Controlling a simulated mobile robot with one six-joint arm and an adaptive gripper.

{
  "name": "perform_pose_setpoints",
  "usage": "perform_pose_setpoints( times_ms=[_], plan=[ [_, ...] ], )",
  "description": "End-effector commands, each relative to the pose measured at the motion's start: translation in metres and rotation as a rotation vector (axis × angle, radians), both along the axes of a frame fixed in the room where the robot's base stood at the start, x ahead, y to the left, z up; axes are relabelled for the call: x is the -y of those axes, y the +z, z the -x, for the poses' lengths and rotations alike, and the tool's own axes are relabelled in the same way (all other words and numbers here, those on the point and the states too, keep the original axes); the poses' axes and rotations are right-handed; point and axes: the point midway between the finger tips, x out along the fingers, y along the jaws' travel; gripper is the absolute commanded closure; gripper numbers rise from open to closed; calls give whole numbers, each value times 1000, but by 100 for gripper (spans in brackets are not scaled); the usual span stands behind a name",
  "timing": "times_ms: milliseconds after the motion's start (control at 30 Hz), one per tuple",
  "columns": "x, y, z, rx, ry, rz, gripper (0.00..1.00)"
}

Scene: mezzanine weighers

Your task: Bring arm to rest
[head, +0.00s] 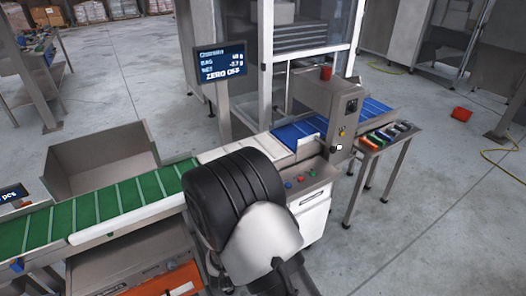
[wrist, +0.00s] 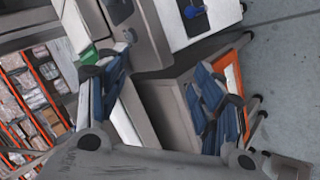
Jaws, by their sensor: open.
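My arm (head: 262,235) shows in the head view as a thick black and light grey link in front of the weighing line. My gripper (wrist: 162,68) shows in the wrist view with its two blue-padded fingers spread wide apart. It is open and nothing is held between the fingers. Grey machine panels show between and beyond the fingers. In the head view the gripper cannot be made out, and the arm hides part of the line.
A green belt (head: 110,203) lies left of the arm and a blue belt (head: 300,131) lies beyond it. A display (head: 222,63) stands behind. An open bin (head: 100,165) is at left. A side table (head: 396,146) holds several coloured items. Floor at right is mostly clear.

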Motion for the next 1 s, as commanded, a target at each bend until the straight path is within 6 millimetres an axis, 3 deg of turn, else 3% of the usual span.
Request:
perform_pose_setpoints(
  times_ms=[33, 233, 367, 500, 733, 1000],
  plan=[
    [7, 31, -7, -24, -49, -63, 39],
    [43, 125, -4, -155, -228, -266, 39],
    [76, 180, 14, -231, -347, -369, 39],
    [116, 231, 47, -301, -487, -459, 39],
    [185, 291, 127, -383, -753, -564, 39],
    [247, 317, 230, -417, -1085, -636, 39]
  ],
)
